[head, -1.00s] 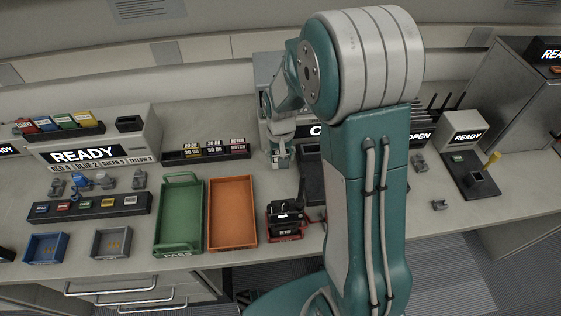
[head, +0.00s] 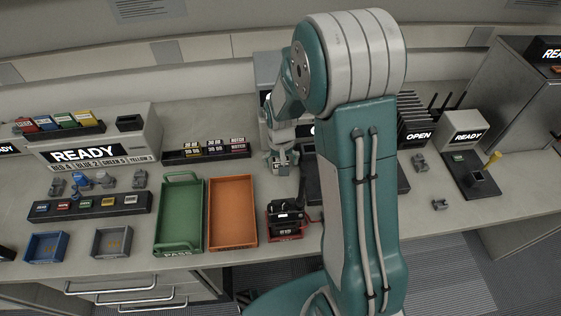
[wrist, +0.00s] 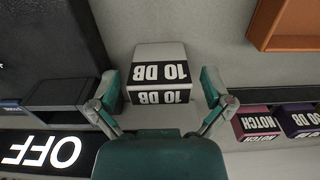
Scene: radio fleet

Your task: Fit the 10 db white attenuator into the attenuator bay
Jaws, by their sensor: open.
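In the wrist view, the white attenuator (wrist: 158,58), marked 10 DB in black on two faces, stands between the fingers of my gripper (wrist: 160,92). My gripper is open, one finger on each side of it. A gap shows at the right finger; the left finger is very close, and I cannot tell if it touches. In the head view, my gripper (head: 283,167) is low over the bench behind the orange tray. A dark box with a recess (wrist: 62,92) is left of the attenuator, above a lit OFF sign (wrist: 42,152); I cannot tell whether it is the attenuator bay.
The orange tray (head: 232,243) and green tray (head: 180,247) lie in front. A black radio (head: 286,210) stands near the front edge.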

